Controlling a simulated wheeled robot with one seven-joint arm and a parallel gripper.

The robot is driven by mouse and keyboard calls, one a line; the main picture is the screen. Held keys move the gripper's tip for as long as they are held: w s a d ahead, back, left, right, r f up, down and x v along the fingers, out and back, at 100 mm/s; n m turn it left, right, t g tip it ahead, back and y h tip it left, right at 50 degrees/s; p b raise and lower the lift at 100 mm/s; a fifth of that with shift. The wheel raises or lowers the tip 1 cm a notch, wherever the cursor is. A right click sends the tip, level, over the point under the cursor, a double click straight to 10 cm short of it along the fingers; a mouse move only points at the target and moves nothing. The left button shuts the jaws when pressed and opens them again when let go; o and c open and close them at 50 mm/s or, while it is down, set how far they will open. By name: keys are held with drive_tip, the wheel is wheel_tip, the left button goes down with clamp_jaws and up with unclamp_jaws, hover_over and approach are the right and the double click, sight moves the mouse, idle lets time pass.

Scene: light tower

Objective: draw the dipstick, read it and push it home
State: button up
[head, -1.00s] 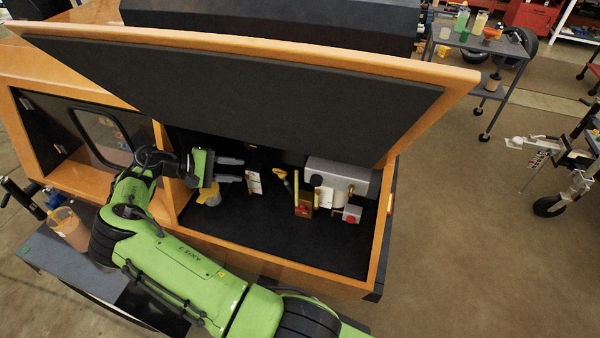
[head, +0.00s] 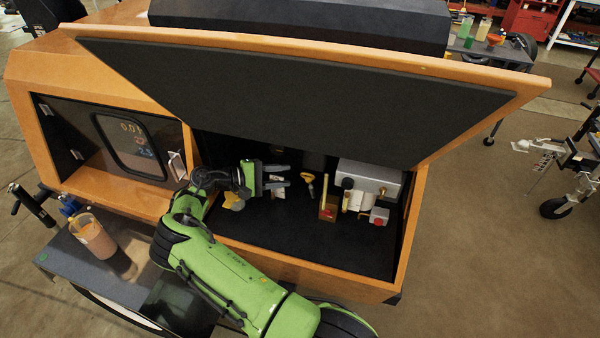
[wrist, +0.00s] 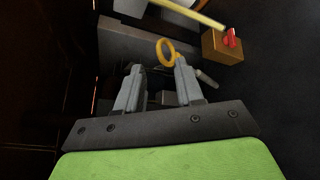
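The dipstick's yellow ring handle (head: 308,178) stands inside the open orange-framed compartment. It also shows in the wrist view (wrist: 167,51), just beyond the fingertips and roughly in line with the gap between them. The rest of the dipstick below the ring is hidden or too small to make out. My gripper (head: 285,175) is inside the compartment, to the left of the ring. In the wrist view my gripper (wrist: 158,72) has its two grey fingers apart with nothing held between them. The ring appears clear of the fingers.
A raised lid (head: 300,100) hangs over the compartment. Right of the ring are a brown block with a yellow post (head: 327,212), a grey metal box (head: 370,178) and a small box with a red button (head: 378,220). A jug (head: 93,238) stands on a cart at left.

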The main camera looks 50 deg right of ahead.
sight(303, 173)
drive_tip(key=x, duration=0.5)
drive_tip(key=shift+s+d+f, duration=0.1)
drive_tip(key=shift+s+d, duration=0.1)
drive_tip(key=shift+d, duration=0.15)
clamp_jaws()
drive_tip(key=shift+p, duration=0.3)
